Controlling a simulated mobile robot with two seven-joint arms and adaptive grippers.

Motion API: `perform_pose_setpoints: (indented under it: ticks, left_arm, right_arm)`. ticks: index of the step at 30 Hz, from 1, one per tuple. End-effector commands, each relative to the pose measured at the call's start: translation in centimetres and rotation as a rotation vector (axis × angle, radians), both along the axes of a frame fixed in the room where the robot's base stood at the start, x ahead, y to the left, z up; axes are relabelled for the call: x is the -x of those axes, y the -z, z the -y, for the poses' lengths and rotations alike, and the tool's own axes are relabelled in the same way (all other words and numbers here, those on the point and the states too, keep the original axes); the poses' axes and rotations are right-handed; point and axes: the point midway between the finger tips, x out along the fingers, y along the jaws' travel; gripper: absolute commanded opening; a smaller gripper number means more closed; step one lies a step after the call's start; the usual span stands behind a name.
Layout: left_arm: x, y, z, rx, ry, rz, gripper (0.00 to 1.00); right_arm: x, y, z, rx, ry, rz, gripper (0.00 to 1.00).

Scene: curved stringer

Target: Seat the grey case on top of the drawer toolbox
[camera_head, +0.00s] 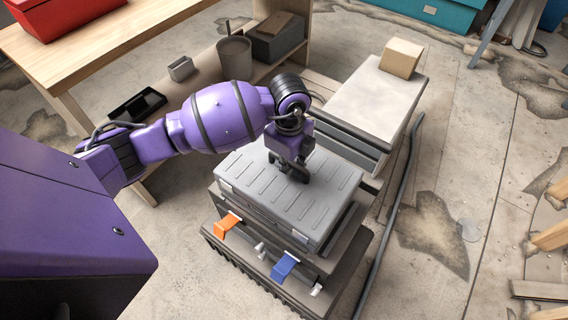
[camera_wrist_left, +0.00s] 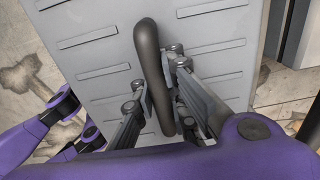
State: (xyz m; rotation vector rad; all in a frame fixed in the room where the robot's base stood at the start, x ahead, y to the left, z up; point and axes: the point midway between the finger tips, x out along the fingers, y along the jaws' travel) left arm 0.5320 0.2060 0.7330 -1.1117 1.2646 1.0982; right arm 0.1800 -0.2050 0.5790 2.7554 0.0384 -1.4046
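The grey case (camera_head: 290,195), a flat ribbed box, lies level over the drawer toolbox (camera_head: 345,250), which has an orange latch (camera_head: 228,225) and a blue latch (camera_head: 285,265). I cannot tell whether a small gap remains between them. My left gripper (camera_head: 290,172) is at the middle of the case lid. In the left wrist view, its fingers (camera_wrist_left: 155,88) close on both sides of the dark handle (camera_wrist_left: 148,45) of the case; the grey lid (camera_wrist_left: 100,45) fills the view behind. My right gripper is not in view.
A low cabinet with a pale top (camera_head: 370,95) and a cardboard box (camera_head: 401,57) stands just behind. A wooden workbench (camera_head: 130,45) with a red toolbox (camera_head: 60,15) is at the left. A dark hose (camera_head: 395,200) lies on the floor right of the toolbox.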

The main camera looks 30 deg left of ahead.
Motion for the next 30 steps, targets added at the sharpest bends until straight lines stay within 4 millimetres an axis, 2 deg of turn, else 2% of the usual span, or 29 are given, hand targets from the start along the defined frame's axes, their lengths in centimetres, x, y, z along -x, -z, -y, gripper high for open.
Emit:
perform_pose_setpoints:
  ticks: [4,11,23,30]
  left_arm:
    - [-0.8,0.6,0.1,0.001,-0.001,0.005,0.0]
    - [-0.7,3.3,0.1,0.001,0.0,0.005,0.0]
    - [-0.7,3.7,0.1,0.001,0.0,0.006,0.0]
    - [-0.5,3.9,0.0,-0.001,-0.001,0.001,0.29]
  right_arm:
    - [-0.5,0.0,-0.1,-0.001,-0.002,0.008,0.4]
    - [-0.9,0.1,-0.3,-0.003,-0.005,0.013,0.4]
    - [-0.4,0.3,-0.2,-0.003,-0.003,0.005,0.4]
    - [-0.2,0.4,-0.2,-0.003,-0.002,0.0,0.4]
